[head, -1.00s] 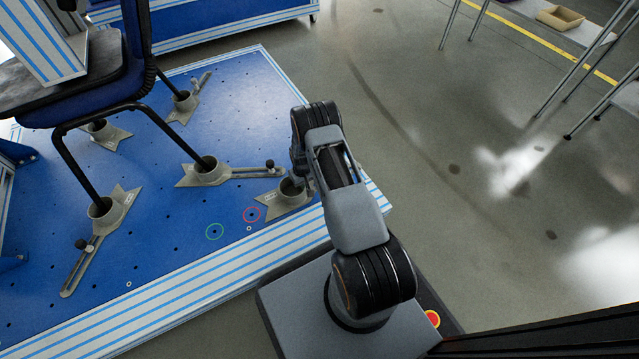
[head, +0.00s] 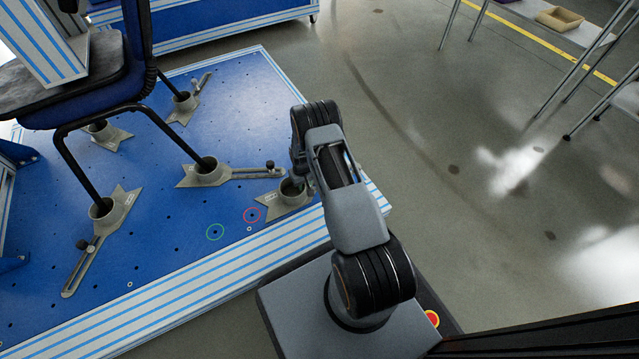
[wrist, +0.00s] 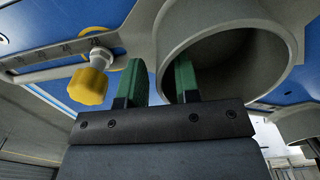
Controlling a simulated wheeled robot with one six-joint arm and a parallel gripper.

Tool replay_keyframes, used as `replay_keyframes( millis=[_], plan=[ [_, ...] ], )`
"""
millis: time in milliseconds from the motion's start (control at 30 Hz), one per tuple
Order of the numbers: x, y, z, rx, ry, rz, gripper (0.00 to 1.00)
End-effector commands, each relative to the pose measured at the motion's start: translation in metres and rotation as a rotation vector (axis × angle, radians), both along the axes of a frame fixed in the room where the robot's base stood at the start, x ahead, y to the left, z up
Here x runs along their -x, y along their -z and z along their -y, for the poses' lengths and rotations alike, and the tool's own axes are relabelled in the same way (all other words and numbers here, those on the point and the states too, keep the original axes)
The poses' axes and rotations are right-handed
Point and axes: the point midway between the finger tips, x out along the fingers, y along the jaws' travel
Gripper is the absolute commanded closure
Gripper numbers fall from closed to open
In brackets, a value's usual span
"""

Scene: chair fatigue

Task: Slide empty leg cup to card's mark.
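The empty leg cup (head: 277,206) is grey, on a flat forked foot at the blue plate's near right edge, partly hidden by my arm. In the wrist view its round mouth (wrist: 228,50) is large and close, with a yellow knob (wrist: 88,86) on a bolt left of it. My gripper (wrist: 160,82) has two green fingers apart, the right one overlapping the mouth and the left one outside; I see no clear contact with the wall. In the head view my gripper is mostly hidden.
Chair legs stand in other grey cups (head: 103,209) and (head: 207,170) on the blue plate (head: 170,262). A slotted arm with a black knob (head: 270,165) lies just behind the empty cup. Plate around the rings is clear.

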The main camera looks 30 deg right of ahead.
Motion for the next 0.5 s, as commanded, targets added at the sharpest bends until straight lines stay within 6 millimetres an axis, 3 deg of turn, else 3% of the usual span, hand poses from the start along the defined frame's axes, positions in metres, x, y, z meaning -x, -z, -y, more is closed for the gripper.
replay_keyframes(
  millis=[500],
  plan=[
    [0.0,-0.046,0.0,0.0,0.0,0.0,0.7]
  ],
)
